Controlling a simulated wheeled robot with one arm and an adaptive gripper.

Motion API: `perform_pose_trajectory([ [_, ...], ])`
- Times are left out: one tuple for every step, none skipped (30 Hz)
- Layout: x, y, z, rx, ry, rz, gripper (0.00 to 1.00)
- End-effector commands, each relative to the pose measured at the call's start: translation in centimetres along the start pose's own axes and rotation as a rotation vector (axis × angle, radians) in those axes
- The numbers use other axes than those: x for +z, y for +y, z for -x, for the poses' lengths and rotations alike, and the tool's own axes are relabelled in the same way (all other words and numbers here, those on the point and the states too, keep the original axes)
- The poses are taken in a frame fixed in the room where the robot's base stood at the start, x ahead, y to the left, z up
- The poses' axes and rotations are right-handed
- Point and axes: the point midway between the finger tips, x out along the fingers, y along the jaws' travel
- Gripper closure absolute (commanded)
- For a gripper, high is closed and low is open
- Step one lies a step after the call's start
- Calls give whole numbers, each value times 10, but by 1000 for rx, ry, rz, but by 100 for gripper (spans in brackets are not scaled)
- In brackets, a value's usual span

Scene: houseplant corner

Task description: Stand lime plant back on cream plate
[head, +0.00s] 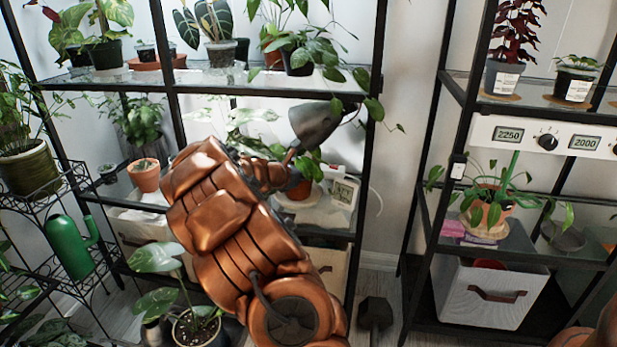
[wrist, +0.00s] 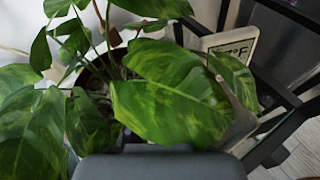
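A plant with broad green leaves marked in yellow-green, apparently the lime plant (wrist: 175,100), fills the wrist view. Its pot is mostly hidden by leaves there. In the head view, a terracotta pot (head: 301,189) with leaves shows just beyond my arm on the left rack's middle shelf. A pale plate (head: 296,203) shows under it, mostly covered by my arm; I cannot tell how squarely the pot sits.
A white display (head: 344,192) stands just right of the pot. Black rack posts and glass shelves frame the space, with trailing leaves above. On the right rack, another terracotta-potted plant (head: 487,206) stands on a pale saucer (head: 487,233). A dark dumbbell (head: 375,313) is on the floor.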

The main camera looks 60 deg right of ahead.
Motion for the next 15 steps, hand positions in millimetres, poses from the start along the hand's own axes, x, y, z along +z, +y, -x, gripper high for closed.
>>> perform_pose_trajectory([
  [2, 1, 1, 1, -2, -1, 100],
  [2, 0, 1, 1, -2, -1, 100],
  [2, 0, 1, 1, -2, -1, 100],
  [2, 0, 1, 1, -2, -1, 100],
  [2, 0, 1, 1, -2, -1, 100],
  [2, 0, 1, 1, -2, -1, 100],
  [1, 0, 0, 1, -2, -1, 100],
  [0, 0, 0, 0, -1, -1, 100],
  [-1, 0, 0, 0, -2, -1, 100],
  [-1, 0, -1, 0, -1, 0, 100],
  [-2, 0, -1, 0, -1, 0, 100],
  [-3, -1, -1, 0, -2, 0, 100],
  [-4, -1, -2, 0, -1, 0, 100],
  [-4, -1, -2, 0, -1, 0, 93],
  [-4, -1, -1, 0, -1, -1, 89],
])
